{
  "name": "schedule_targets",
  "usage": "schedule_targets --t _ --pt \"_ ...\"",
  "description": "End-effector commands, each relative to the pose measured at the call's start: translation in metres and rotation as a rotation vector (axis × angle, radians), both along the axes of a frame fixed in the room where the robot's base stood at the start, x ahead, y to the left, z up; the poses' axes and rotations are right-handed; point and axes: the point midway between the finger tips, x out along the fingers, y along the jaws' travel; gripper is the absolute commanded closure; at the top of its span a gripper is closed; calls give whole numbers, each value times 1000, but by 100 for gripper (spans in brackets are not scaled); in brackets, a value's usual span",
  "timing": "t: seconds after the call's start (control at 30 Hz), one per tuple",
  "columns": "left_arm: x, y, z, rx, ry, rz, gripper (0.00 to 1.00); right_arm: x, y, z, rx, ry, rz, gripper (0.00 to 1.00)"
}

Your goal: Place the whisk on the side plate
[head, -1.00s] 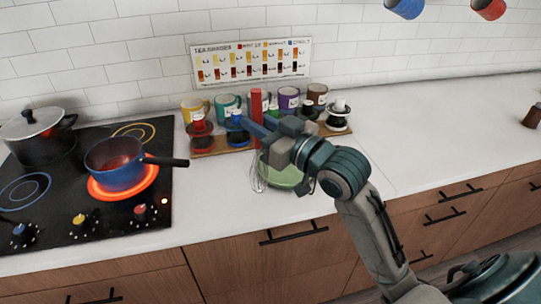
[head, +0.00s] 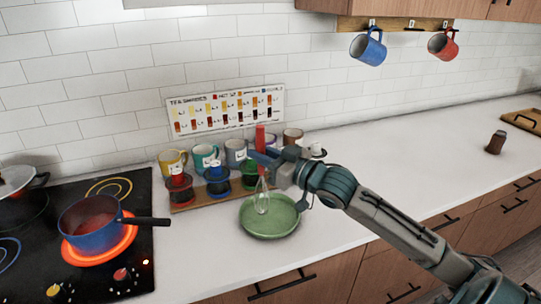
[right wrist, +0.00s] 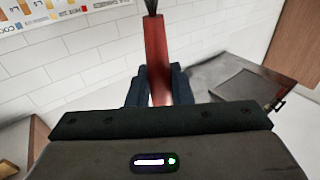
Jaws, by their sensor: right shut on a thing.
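The whisk (head: 261,197) has a red handle and thin wire loops. I cannot tell whether the loops touch the plate. My right gripper (head: 264,158) is shut on the red handle, above the plate. In the right wrist view the red handle (right wrist: 155,45) stands between the dark fingers. The plate lies on the white counter, its back right edge partly near my arm. My left gripper is not in view.
Several mugs, such as a yellow one (head: 172,162), and coloured holders, such as a red one (head: 179,187), stand just behind the plate. A blue pot (head: 92,232) sits on a glowing burner at left. The counter (head: 420,150) at right is mostly clear.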

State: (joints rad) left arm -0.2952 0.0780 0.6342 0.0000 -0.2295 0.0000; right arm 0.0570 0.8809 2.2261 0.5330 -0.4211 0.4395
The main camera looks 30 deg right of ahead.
Motion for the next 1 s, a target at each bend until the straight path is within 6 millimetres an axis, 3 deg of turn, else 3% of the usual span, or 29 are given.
schedule_targets --t 0.1,0.33,0.53,0.97,1.0 --pt "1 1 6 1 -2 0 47 9 -20 -1 -2 3 -2 100" --pt "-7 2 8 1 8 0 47 18 -38 -3 -1 1 -3 100" --pt "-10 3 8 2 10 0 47 18 -37 -35 4 1 -2 100" --pt "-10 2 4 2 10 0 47 17 -37 -43 1 -1 -1 100" --pt "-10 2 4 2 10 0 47 18 -37 -42 0 -1 -1 77"
